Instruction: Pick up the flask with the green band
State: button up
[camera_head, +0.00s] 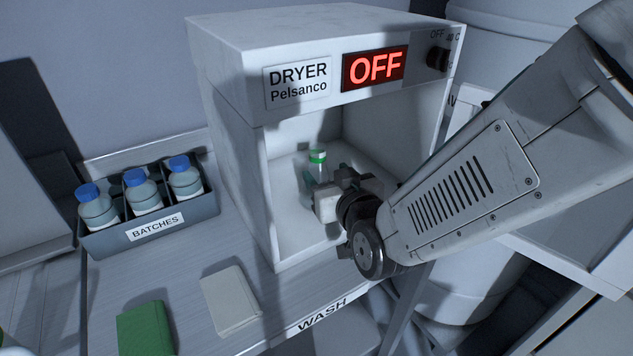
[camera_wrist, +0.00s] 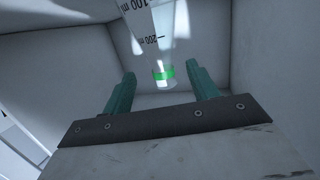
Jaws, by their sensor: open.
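The flask with the green band (camera_head: 317,157) stands inside the open dryer (camera_head: 290,225). Its clear body is partly hidden by my gripper (camera_head: 326,184) in the head view. In the wrist view the flask (camera_wrist: 158,42) shows volume marks, and its green-banded neck lies between the two teal fingers of my gripper (camera_wrist: 157,85) in the picture. My gripper is open and reaches into the dryer chamber. A gap shows on each side of the neck; I cannot tell how deep the neck sits between the fingers.
The dryer's walls and top panel, with a red OFF display (camera_head: 375,68), surround my gripper closely. Left of it, a grey BATCHES rack (camera_head: 200,208) holds three blue-capped bottles. A green book (camera_head: 145,330) and a pale one (camera_head: 230,300) lie on the counter.

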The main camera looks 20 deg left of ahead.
aim_at(315, 157)
jog(key=shift+w+a, duration=0.1)
jog(key=shift+a, duration=0.3)
jog(key=x, duration=0.7)
jog(key=shift+w+r, duration=0.25)
jog(key=shift+d, duration=0.1)
jog(key=shift+c, duration=0.3)
grip_shut()
jog(key=shift+r, duration=0.1)
